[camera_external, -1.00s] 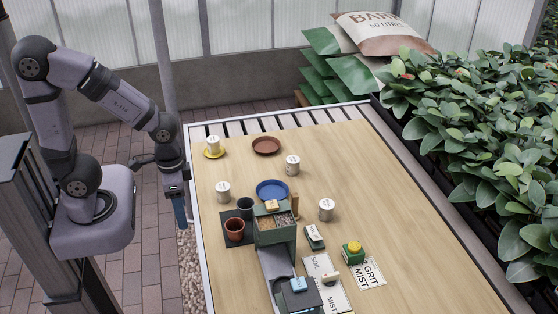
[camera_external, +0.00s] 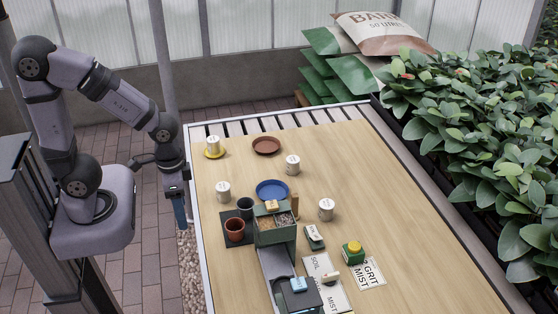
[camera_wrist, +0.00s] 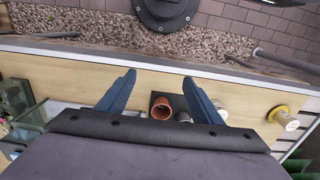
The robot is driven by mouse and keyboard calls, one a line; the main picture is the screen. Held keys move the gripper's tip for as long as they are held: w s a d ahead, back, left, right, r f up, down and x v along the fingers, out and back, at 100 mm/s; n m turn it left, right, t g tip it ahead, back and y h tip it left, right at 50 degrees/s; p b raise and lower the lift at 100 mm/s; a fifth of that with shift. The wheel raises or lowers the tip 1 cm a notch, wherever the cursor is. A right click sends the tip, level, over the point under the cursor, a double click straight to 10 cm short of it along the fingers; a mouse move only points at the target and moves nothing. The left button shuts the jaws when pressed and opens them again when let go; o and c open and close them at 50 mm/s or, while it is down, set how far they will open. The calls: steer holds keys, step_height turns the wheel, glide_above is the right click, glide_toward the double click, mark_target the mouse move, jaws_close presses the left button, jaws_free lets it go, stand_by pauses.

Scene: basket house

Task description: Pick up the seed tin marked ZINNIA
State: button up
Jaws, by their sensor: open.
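Several white tins stand upright on the wooden table: one on a yellow saucer (camera_external: 213,144) at the far left, one at the back middle (camera_external: 292,164), one at the left (camera_external: 223,191), and one right of the green bin (camera_external: 326,209). Their labels are too small to read, so I cannot tell which is ZINNIA. My gripper (camera_external: 181,209) hangs beside the table's left edge, apart from every tin. In the wrist view its two blue fingers (camera_wrist: 160,84) are spread with nothing between them. A tin on the yellow saucer (camera_wrist: 284,117) shows at the right there.
A brown saucer (camera_external: 266,146) and a blue saucer (camera_external: 272,189) lie on the table. A green divided bin (camera_external: 275,233) with a grey chute, a terracotta pot (camera_external: 235,229) and a dark pot (camera_external: 245,207) fill the front middle. The table's right side (camera_external: 400,220) is largely clear.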

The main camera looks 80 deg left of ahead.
step_height(320, 180, up, 4)
steer(key=w+a+f+n+t+h+b, duration=0.1)
steer(key=w+a+n+t+h+b, duration=0.15)
steer(key=w+n+b, duration=0.45)
steer(key=w+a+f+n+t+h+b, duration=0.2)
steer(key=w+n+t+b, duration=0.15)
steer(key=w+n, duration=0.8)
steer(key=w+a+r+n+t+y+b, duration=0.1)
steer(key=w+a+n+t+b, duration=0.15)
steer(key=w+a+n, duration=0.4)
steer(key=w+a+r+n+t+y+b, duration=0.1)
steer(key=w+a+n+t+b, duration=0.2)
steer(key=a, duration=0.7)
steer(key=w+a+r+n+t+y+b, duration=0.1)
steer(key=w+a+n+t+b, duration=0.1)
steer(key=w+a+n+b, duration=0.45)
steer(key=p, duration=0.3)
glide_toward(293, 164)
steer(key=w, duration=0.1)
steer(key=w+a+f, duration=0.2)
steer(key=shift+w+a, duration=0.1)
steer(key=shift+w, duration=0.2)
steer(key=shift+f+p+x, duration=0.2)
steer(key=shift+p+x, duration=0.15)
steer(key=shift+x, duration=1.5)
steer(key=shift+f+p+x, duration=0.25)
steer(key=shift+p+x, duration=0.05)
steer(key=shift+x, duration=1.55)
steer(key=shift+s, duration=0.2)
